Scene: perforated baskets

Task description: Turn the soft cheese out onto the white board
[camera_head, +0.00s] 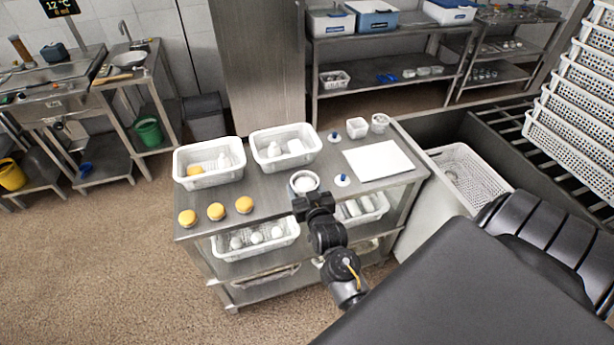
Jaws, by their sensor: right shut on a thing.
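The white board (368,166) lies flat on the right part of the steel table top, with nothing on it. A white round cup (304,183) stands at the table's front edge, left of the board, with a pale filling that may be the soft cheese. My right gripper (309,198) is at the near side of this cup and is shut on it; the arm hides the fingertips' contact. I cannot tell whether the cup is lifted. My left gripper is not in view.
Two white baskets (208,180) (262,163) stand at the back left of the table, and three yellow cheeses (216,211) at its front left. Blue-knobbed white discs (342,180) (334,137) lie near the board. Small white cups (357,127) (380,122) stand behind it.

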